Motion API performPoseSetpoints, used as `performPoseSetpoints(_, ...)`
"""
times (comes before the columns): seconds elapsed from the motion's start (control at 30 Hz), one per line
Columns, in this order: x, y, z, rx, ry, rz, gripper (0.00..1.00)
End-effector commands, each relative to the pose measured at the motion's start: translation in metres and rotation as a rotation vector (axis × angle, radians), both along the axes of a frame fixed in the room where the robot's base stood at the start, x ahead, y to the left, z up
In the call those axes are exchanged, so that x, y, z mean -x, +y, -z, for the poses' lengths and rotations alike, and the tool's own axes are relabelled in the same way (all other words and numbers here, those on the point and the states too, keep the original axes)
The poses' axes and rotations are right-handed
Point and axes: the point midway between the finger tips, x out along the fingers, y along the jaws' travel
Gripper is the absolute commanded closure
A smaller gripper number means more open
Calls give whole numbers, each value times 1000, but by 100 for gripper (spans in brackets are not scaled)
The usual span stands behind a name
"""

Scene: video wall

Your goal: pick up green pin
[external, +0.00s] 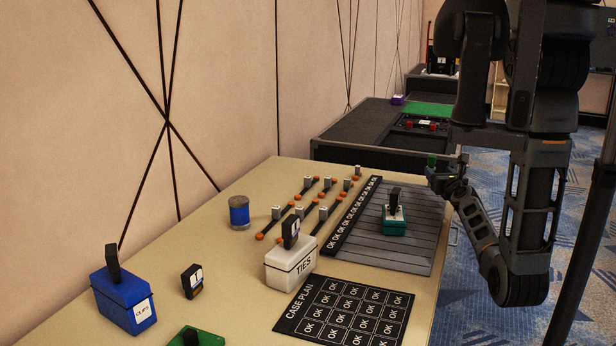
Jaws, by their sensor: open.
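A small dark green upright piece (431,160), which looks like the green pin, shows just above and left of my gripper's end in the external view. My gripper (434,174) is at the far right end of the table, at the end of my dark folded arm. It is small and partly hidden by its own links, and its jaws are open. I cannot tell whether the jaws touch the green piece or are around it.
The tan table (225,290) holds a white TIES box (290,265), a blue CLIPS box (125,300), a blue can (239,212), several orange-ended bars, a teal box (394,223) on a grey slatted board (385,250), and a black CASE PLAN sheet (345,313). Dark cases stand behind.

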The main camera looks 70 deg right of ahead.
Motion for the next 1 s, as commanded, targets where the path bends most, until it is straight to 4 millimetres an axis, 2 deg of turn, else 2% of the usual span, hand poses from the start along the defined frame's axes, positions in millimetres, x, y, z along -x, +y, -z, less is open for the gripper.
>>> performPoseSetpoints(0.5,-31,-53,6,1,0,0,38)
performPoseSetpoints(0.8,-33,-56,6,0,0,-1,38)
performPoseSetpoints(1.0,-33,-56,6,0,0,-1,56)
